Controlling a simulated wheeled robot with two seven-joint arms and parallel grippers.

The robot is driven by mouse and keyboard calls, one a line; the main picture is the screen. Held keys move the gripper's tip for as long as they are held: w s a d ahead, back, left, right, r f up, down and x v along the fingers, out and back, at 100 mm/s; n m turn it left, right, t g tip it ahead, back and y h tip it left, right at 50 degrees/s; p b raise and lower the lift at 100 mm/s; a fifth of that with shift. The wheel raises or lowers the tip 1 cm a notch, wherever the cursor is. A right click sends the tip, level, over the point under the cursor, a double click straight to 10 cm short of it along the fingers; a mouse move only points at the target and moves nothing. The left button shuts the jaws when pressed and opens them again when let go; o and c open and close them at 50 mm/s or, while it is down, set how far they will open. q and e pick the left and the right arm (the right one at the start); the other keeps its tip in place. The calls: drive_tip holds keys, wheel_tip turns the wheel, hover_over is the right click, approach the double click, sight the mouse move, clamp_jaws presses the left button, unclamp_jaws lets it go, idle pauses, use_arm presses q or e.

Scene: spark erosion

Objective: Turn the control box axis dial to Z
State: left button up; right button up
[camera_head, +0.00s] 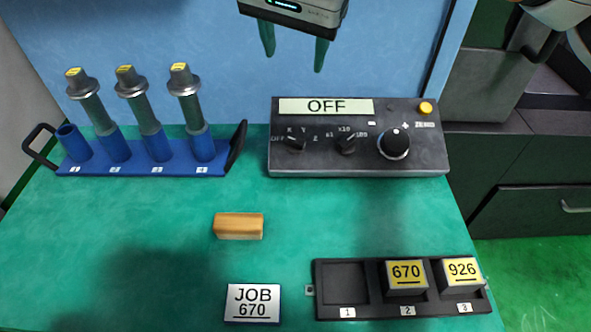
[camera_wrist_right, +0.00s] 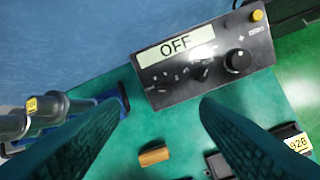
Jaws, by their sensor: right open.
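The dark grey control box (camera_head: 359,160) stands at the back right of the green table, and its display reads OFF. Its axis dial (camera_head: 295,143) is the leftmost knob, with OFF, X, Y and Z marks around it; its pointer appears turned toward OFF. In the right wrist view the control box (camera_wrist_right: 208,85) lies beyond the fingers, and the axis dial (camera_wrist_right: 165,86) is small. My right gripper (camera_head: 294,50) is open and empty, above and behind the control box, touching nothing. Its two green fingers (camera_wrist_right: 160,125) are spread wide in the wrist view. My left gripper is not in view.
A blue rack (camera_head: 140,170) with several holders stands left of the box. A wooden block (camera_head: 238,227) and a JOB 670 card (camera_head: 252,303) lie in front. A black tray (camera_head: 345,312) holds blocks 670 and 926 in slots 2 and 3. Table between is clear.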

use_arm(q)
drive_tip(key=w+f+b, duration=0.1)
drive_tip(key=b, duration=0.1)
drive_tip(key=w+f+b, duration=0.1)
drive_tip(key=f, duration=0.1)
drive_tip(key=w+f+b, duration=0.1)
drive_tip(key=b, duration=0.1)
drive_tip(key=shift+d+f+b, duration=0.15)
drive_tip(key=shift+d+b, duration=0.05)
drive_tip(key=shift+b, duration=0.15)
use_arm(e)
approach(296, 140)
drive_tip(key=v, duration=0.4)
use_arm(q)
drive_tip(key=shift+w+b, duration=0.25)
drive_tip(key=shift+b, duration=0.25)
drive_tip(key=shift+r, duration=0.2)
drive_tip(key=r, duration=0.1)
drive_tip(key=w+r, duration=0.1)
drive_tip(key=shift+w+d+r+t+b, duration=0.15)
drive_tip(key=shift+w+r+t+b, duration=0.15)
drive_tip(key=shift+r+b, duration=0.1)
use_arm(e)
drive_tip(key=x, duration=1.2)
drive_tip(key=shift+w+f, duration=0.1)
drive_tip(key=shift+f, duration=0.3)
drive_tip(key=shift+c, duration=0.6)
drive_tip(key=c, duration=0.9)
